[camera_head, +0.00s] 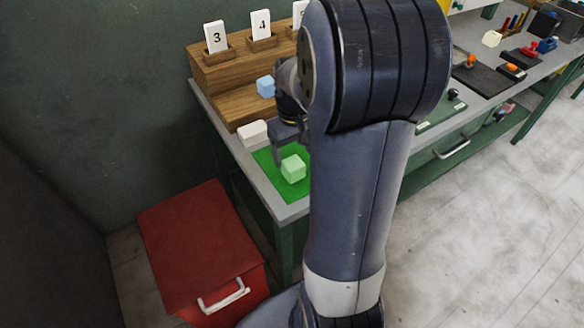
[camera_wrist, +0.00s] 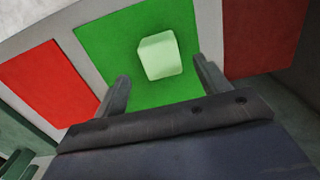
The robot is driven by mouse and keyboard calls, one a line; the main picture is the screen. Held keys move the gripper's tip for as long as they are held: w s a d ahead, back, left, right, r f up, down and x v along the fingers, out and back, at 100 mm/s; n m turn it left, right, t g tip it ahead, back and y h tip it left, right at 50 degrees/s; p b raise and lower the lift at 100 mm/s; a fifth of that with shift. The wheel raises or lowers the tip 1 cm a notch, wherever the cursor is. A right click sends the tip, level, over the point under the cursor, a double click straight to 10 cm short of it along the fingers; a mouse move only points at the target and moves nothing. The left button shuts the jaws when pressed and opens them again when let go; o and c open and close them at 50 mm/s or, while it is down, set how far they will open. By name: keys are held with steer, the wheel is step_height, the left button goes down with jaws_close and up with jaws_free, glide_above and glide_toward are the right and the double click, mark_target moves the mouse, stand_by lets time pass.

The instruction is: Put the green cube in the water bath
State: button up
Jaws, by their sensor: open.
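The pale green cube (camera_head: 293,168) rests on a bright green mat (camera_head: 265,156) near the front end of the table. In the wrist view the cube (camera_wrist: 160,56) lies on the green mat (camera_wrist: 105,48), ahead of my gripper's fingertips and roughly between their lines. My gripper (camera_wrist: 162,72) is open and empty, with a finger on each side. In the head view my gripper (camera_head: 288,152) is just behind the cube and partly hidden by my arm. I cannot make out a water bath; my arm covers part of the table.
A stepped wooden stand (camera_head: 228,88) with number cards stands at the back, with a light blue cube (camera_head: 265,87) on it. A white block (camera_head: 252,132) lies by the mat. A red box (camera_head: 200,245) stands on the floor beside the table. Tools lie farther right.

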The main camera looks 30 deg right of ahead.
mark_target(293, 163)
step_height(293, 163, down, 6)
steer(key=shift+s+r, duration=0.1)
steer(key=shift+a, duration=0.1)
steer(key=c, duration=1.1)
steer(key=shift+r, duration=0.1)
